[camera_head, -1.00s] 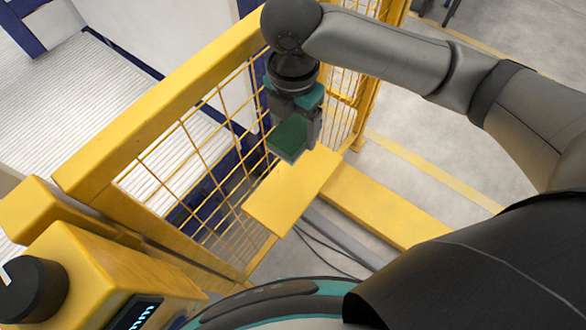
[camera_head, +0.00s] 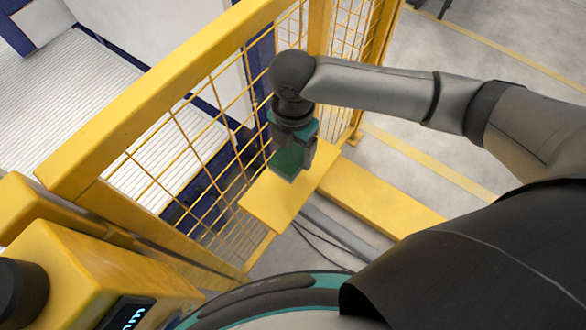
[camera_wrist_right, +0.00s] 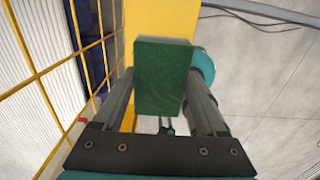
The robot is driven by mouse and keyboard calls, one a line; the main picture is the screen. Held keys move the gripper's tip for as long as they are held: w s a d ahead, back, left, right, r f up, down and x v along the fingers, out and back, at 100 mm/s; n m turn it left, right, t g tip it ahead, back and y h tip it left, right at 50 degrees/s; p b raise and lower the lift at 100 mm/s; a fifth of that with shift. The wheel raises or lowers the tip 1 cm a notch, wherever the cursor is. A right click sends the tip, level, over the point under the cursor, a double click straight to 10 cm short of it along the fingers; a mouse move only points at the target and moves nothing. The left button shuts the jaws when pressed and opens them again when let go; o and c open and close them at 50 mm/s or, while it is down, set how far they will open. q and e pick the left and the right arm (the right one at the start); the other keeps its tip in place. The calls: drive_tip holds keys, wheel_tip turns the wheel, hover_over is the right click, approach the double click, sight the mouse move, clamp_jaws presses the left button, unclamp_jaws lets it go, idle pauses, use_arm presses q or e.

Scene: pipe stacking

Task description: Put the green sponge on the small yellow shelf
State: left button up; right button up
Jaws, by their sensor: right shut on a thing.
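The green sponge (camera_head: 288,163) is a dark green block held in my right gripper (camera_head: 293,158). In the right wrist view the sponge (camera_wrist_right: 163,76) sits between the two fingers of my right gripper (camera_wrist_right: 162,100), which are shut on it. The small yellow shelf (camera_head: 272,205) is a flat plate fixed by the mesh fence. In the head view the sponge overlaps the shelf's far part; I cannot tell whether they touch. In the right wrist view the shelf (camera_wrist_right: 168,20) shows behind the sponge. My left gripper is not in view.
A yellow mesh fence (camera_head: 165,100) runs along the left of the shelf, close to my right gripper. A yellow beam (camera_head: 380,200) lies to the right, with dark cables below. A yellow control box (camera_head: 60,280) stands at the lower left.

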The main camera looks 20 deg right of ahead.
sight(291, 153)
wheel_tip(291, 153, down, 5)
drive_tip(key=shift+r+b, duration=0.15)
drive_tip(key=shift+b, duration=0.2)
drive_tip(key=shift+f, duration=1.65)
drive_tip(key=o, duration=1.1)
drive_tip(key=shift+o, duration=0.2)
drive_tip(key=shift+f, duration=0.1)
drive_tip(key=shift+f+b, duration=0.2)
drive_tip(key=shift+b, duration=0.2)
drive_tip(key=r+p, duration=0.1)
drive_tip(key=r, duration=0.4)
drive_tip(key=r+p, duration=0.1)
drive_tip(key=r, duration=0.9)
drive_tip(key=shift+s+a+r+p, duration=0.1)
drive_tip(key=shift+a+r+p, duration=0.15)
drive_tip(key=shift+p, duration=0.15)
